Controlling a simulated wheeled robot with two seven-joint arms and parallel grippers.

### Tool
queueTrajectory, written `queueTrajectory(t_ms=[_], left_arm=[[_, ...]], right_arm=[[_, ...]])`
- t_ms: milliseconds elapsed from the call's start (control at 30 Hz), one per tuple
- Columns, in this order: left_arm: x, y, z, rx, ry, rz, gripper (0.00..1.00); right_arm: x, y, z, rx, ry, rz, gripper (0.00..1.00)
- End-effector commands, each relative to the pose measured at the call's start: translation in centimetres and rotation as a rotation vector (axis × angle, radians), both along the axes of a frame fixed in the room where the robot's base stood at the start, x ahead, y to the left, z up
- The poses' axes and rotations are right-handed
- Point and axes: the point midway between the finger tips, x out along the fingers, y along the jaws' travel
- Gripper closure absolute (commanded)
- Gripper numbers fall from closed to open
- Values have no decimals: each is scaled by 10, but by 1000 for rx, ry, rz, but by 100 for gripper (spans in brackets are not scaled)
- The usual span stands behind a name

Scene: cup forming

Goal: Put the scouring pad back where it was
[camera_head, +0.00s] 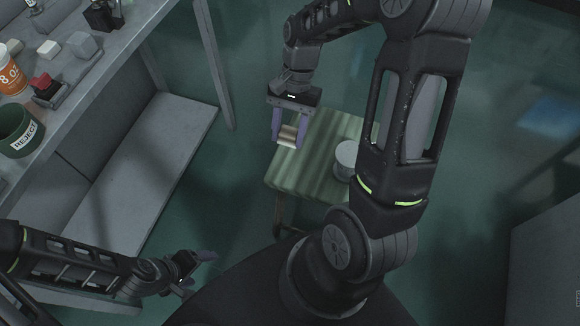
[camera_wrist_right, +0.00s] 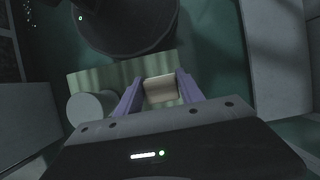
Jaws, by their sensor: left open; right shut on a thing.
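The scouring pad (camera_head: 288,135) is a small beige block with a paler lower edge. My right gripper (camera_head: 287,137) is shut on it, one purple finger on each side, over the green striped top of a small stand (camera_head: 315,180). In the right wrist view the pad (camera_wrist_right: 160,88) sits between the purple fingertips (camera_wrist_right: 160,90). I cannot tell whether the pad touches the stand top. My left gripper (camera_head: 200,268) is open and empty at the lower left, low beside the bench.
A pale round cylinder (camera_head: 347,158) stands on the stand's right side, partly behind my right arm.

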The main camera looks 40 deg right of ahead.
Motion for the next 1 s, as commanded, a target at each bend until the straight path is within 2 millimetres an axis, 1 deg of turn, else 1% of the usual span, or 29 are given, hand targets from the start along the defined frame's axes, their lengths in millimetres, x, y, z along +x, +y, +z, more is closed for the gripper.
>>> queueTrajectory(t_ms=[33, 267, 367, 467, 633, 733, 833, 1000], left_arm=[[0, 0, -3, 0, 0, 0, 22], [0, 0, -1, 0, -1, 0, 22], [0, 0, -1, 0, -1, 0, 22], [0, 0, -4, 0, -1, 0, 22], [0, 0, -9, 0, -1, 0, 22], [0, 0, -10, 0, -1, 0, 22], [0, 0, -11, 0, -1, 0, 22], [0, 0, -10, 0, -1, 0, 22]], right_arm=[[-3, -1, -4, 0, 0, -12, 93], [-4, -1, -2, 0, 0, -15, 93], [-4, -1, -4, 0, 1, -15, 93], [-4, -1, -15, 1, 3, -14, 93], [-4, -1, -46, 1, 4, -14, 93], [-4, -1, -60, 1, 3, -14, 93], [-3, -1, -65, 0, 0, -13, 93], [-3, -1, -65, 0, -1, -13, 93]])
